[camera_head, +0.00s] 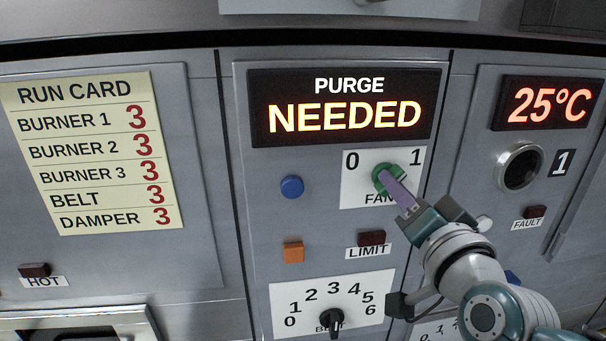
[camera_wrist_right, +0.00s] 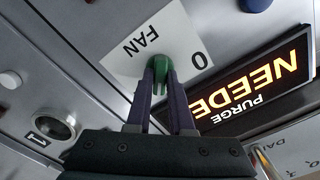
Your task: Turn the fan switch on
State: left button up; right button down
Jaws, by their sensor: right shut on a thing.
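The fan switch is a green knob (camera_head: 385,179) on a white plate (camera_head: 352,190) marked 0, 1 and FAN, in the middle panel in the head view. My right gripper (camera_head: 395,190) reaches it from the lower right, its purple fingers shut on the knob. In the right wrist view the green knob (camera_wrist_right: 158,68) sits between the two fingertips (camera_wrist_right: 160,85). The fingers hide part of the knob, so I cannot tell which mark it points at. The plate's 1 is hidden in the wrist view. My left gripper is not in view.
A lit display (camera_head: 345,103) above reads PURGE NEEDED. A blue button (camera_head: 292,187), an orange square (camera_head: 293,252) and a dark LIMIT lamp (camera_head: 372,238) are nearby. A black BELT dial (camera_head: 331,318) is below. The right panel's display (camera_head: 546,103) reads 25°C. A run card (camera_head: 95,150) is at left.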

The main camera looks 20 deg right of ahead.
jog(key=c, duration=0.8)
grip_release()
jog(key=b+v, duration=0.2)
jog(key=v, duration=0.8)
jog(key=shift+w+a, duration=0.1)
